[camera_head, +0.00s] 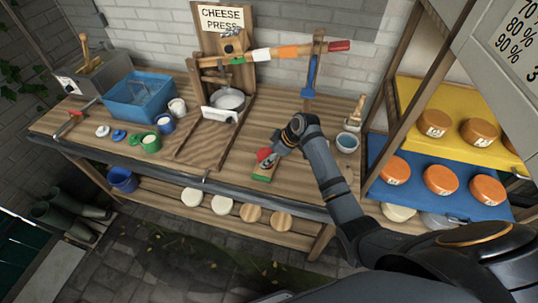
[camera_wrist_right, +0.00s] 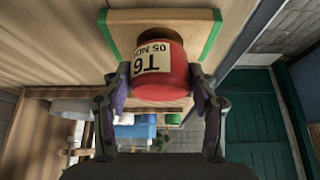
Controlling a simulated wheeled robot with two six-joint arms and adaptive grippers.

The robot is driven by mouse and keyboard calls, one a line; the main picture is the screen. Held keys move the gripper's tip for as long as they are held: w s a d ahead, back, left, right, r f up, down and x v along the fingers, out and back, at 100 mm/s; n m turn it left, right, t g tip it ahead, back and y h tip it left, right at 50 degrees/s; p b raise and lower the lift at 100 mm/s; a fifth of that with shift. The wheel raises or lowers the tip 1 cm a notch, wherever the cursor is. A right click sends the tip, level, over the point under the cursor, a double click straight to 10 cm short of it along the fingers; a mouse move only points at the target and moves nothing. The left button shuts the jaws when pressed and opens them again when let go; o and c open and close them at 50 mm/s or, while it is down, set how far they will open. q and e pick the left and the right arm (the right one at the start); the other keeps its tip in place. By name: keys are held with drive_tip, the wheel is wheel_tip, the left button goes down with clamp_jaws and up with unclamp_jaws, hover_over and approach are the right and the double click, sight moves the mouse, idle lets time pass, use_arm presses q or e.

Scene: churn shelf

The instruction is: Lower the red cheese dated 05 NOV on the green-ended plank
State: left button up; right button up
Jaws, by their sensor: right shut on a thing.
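The red cheese (camera_head: 264,154) is at the front of the bench, right of the cheese press. In the right wrist view the red cheese (camera_wrist_right: 178,84) has a white label reading T6 and 05 NOV. My right gripper (camera_head: 271,156) is shut on it, with a finger on each side. The green-ended plank (camera_head: 262,178) lies on the bench directly under the cheese; its green end (camera_wrist_right: 212,36) also shows in the wrist view. The cheese is over the plank and very close to it; I cannot tell whether they touch. My left gripper is out of view.
The cheese press (camera_head: 222,80) with its banded lever stands behind and left. A blue tub (camera_head: 140,98) and small pots stand farther left. Bare bench surrounds the plank.

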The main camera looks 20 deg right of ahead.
drive_tip(key=shift+f, duration=0.65)
idle(0.8)
drive_tip(key=o, duration=1.3)
drive_tip(key=shift+o, duration=0.2)
drive_tip(key=v, duration=1.2)
drive_tip(key=shift+s, duration=0.1)
